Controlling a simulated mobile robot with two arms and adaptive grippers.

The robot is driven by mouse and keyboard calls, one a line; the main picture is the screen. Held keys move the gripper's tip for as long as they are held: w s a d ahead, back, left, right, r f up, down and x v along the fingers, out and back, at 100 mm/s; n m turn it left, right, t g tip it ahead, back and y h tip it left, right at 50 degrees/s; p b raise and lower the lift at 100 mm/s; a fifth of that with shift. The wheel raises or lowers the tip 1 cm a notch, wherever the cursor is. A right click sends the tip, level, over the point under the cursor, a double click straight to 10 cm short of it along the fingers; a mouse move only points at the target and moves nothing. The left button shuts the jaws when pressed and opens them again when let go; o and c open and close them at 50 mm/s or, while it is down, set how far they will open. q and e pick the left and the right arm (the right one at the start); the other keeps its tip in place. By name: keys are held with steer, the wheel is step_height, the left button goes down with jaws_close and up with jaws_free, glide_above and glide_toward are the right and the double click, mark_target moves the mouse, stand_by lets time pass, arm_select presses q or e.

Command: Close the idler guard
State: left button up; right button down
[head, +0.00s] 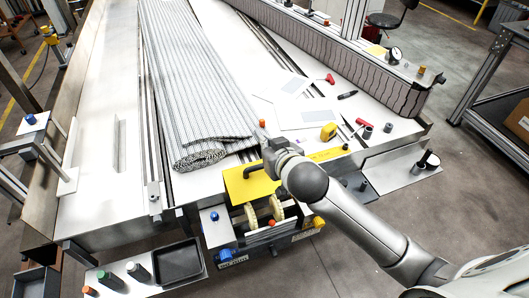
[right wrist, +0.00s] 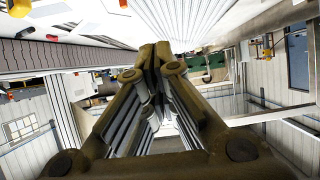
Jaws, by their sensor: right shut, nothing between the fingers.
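The idler guard is a yellow plate (head: 244,187) at the front end of the conveyor frame. It stands behind the exposed pale rollers (head: 262,213) and does not cover them. My right gripper (head: 262,164) is at the guard's upper right edge, with its wrist hiding part of the plate. A dark bar shows at the plate's top edge; I cannot tell whether it is a handle or my finger. In the right wrist view the right gripper (right wrist: 155,58) has its fingers together, with nothing between them. The guard cannot be made out there. My left gripper is not in view.
A folded grey ribbed belt (head: 195,80) lies on the conveyor bed behind the guard. Papers and small tools, including a yellow tape measure (head: 328,131), lie to its right. A black tray (head: 178,262) and small bottles sit on a shelf at the front left.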

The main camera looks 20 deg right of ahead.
steer(key=p+x, duration=0.1)
steer(key=x, duration=0.5)
steer(key=shift+w, duration=0.1)
steer(key=shift+s+f+p, duration=0.45)
steer(key=shift+s+f, duration=0.45)
steer(key=shift+s, duration=0.1)
steer(key=shift+s+d+f, duration=0.1)
steer(key=shift+s+f, duration=0.25)
steer(key=shift+s, duration=0.2)
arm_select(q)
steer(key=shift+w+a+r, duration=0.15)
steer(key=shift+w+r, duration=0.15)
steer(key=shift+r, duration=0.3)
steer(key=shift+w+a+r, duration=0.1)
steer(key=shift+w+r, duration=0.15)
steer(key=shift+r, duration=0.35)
arm_select(e)
steer(key=shift+f, duration=0.1)
